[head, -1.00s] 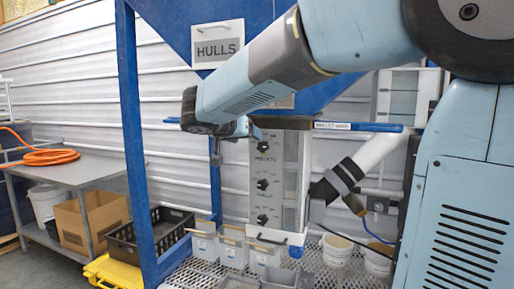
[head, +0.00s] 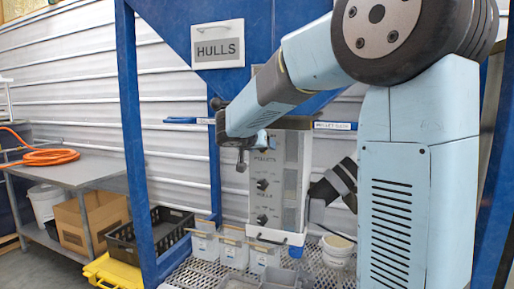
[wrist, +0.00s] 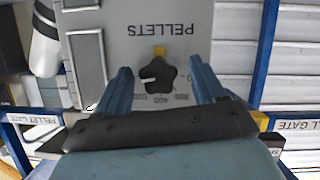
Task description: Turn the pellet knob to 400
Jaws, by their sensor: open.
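The pellet knob (wrist: 157,76) is black and lobed, on a grey panel under the upside-down word PELLETS in the wrist view. A white pointer mark on it faces left in that view. Small scale numbers ring its lower side, too small to read surely. My gripper (wrist: 159,66) is open, one blue finger on each side of the knob, with visible gaps.
Two lower knobs, one marked HULLS (head: 262,184) and another (head: 262,218), sit below on the panel. Blue gate handles (head: 336,126) flank the panel's top. Clear bins (head: 233,252) and a white bucket (head: 337,248) stand on the mesh shelf below. A blue post (head: 133,140) stands left.

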